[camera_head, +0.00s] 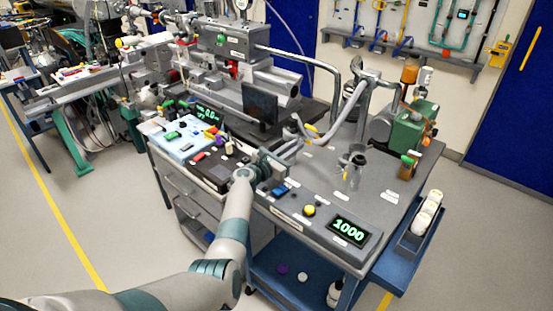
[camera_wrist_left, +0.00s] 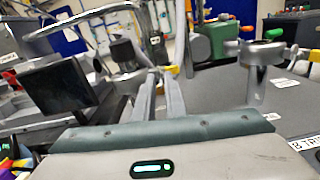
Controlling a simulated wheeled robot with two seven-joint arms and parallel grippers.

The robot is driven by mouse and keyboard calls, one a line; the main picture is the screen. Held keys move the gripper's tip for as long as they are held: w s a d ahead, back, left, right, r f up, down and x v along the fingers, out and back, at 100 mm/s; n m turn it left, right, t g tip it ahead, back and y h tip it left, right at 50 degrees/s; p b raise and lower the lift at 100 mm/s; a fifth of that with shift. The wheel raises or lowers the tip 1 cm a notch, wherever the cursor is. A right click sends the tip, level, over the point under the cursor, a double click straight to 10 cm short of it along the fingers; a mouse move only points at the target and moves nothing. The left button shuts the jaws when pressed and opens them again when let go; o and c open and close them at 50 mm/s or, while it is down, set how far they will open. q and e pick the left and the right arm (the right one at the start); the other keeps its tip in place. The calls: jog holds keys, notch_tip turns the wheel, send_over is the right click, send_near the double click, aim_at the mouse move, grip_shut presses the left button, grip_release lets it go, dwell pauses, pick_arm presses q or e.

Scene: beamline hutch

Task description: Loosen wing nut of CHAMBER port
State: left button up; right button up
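My left gripper (camera_head: 275,170) is over the front of the grey bench top, near the dark base of the left-hand equipment. In the left wrist view its two fingers (camera_wrist_left: 160,80) stand a narrow gap apart, with nothing seen between them. Beyond them is a round metal fitting (camera_wrist_left: 125,55); a metal stand (camera_wrist_left: 256,85) with green and orange parts at its top is to the right. A bent metal hose (camera_head: 345,115) arches over the bench. I cannot tell which fitting is the CHAMBER port, and its wing nut is too small to make out. My right gripper is not in view.
A dark monitor (camera_head: 260,103) stands behind the gripper. A green pump (camera_head: 415,125) is at the bench's right end. A metal stand (camera_head: 355,165) and a panel reading 1000 (camera_head: 349,231) are to the gripper's right. A blue side tray (camera_head: 408,240) holds white rolls.

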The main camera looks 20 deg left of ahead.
pick_arm(q)
jog(key=b+v, duration=0.1)
jog(key=v, duration=1.6)
jog(key=shift+a, duration=0.1)
